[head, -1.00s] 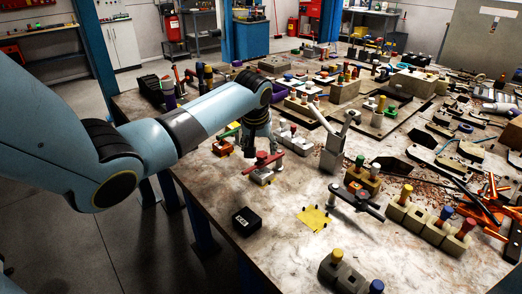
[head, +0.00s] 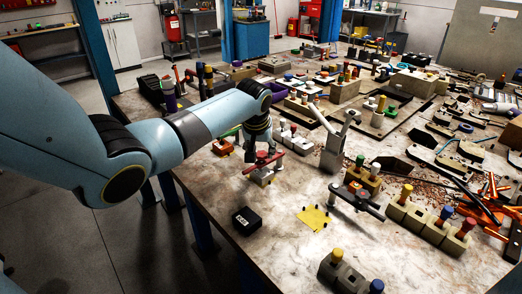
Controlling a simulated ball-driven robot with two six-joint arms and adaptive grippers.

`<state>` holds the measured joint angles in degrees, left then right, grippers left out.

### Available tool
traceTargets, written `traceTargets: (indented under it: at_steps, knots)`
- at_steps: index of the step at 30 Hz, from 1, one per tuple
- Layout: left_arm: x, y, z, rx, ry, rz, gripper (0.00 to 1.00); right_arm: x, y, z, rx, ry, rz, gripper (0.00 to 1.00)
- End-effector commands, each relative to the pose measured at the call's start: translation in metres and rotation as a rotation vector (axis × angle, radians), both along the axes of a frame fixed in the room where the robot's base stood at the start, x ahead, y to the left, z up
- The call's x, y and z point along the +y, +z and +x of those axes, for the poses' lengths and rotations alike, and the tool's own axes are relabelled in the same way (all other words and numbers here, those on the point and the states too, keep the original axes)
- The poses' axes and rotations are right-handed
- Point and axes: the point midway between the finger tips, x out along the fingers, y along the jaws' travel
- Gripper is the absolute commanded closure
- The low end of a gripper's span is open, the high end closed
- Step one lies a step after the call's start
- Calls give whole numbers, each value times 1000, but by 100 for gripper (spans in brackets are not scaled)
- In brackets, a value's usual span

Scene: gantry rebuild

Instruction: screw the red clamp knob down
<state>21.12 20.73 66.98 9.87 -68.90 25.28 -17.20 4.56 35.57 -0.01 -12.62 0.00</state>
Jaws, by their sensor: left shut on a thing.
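The red clamp knob (head: 267,161) has a long crossbar and sits on a small clamp with a pale and red base (head: 262,179), near the left edge of the workbench. My left gripper (head: 261,151) points down from above and is shut on the middle of the knob. Its fingers cover the knob's centre; both ends of the crossbar show. My right gripper is not in view.
A grey lever fixture (head: 333,152) stands right of the knob. A black box (head: 246,221) and a yellow sheet (head: 314,218) lie in front, with bare bench (head: 220,190) between. A second dark-barred clamp (head: 357,199) is at right.

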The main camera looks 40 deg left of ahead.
Motion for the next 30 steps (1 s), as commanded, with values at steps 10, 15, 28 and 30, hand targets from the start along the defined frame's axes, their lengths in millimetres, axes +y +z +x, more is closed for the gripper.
traceTargets:
  at_steps: [10, 15, 28, 30]
  knots:
    - [2, 2, 0, -3, -229, 0, 95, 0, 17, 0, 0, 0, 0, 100]
    - [2, 1, 0, -4, -234, 1, 95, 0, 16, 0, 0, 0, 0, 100]
    - [2, 1, 0, -2, -233, 0, 46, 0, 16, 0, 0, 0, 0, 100]
    - [2, 1, 0, -2, -233, 0, 46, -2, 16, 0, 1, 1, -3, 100]
